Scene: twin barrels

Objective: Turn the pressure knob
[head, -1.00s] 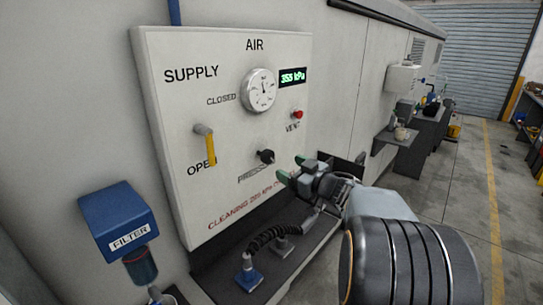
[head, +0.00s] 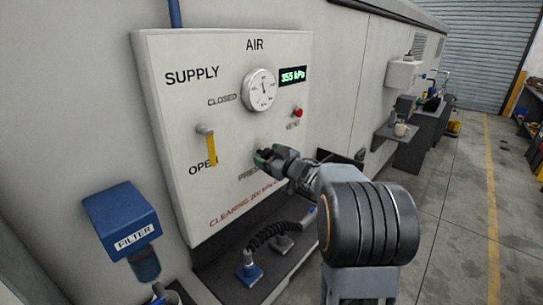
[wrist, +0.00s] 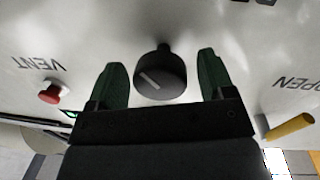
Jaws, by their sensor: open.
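The black pressure knob (wrist: 161,78) is on the white air panel (head: 170,75), with a pale pointer line on its face in the wrist view. My gripper (wrist: 162,80) is open, with one green finger on each side of the knob and a gap between each finger and the knob. In the head view my gripper (head: 264,157) is at the panel above the partly covered PRESSURE label, and the knob is mostly hidden by it. The round gauge (head: 260,89) is above, and the green display (head: 293,76) reads about 355 kPa.
The yellow supply lever (head: 211,149) points down toward OPEN, left of my gripper. The red vent button (head: 298,112) is above right of it. A blue filter (head: 122,218) stands at lower left. A black hose (head: 270,234) lies on the ledge below.

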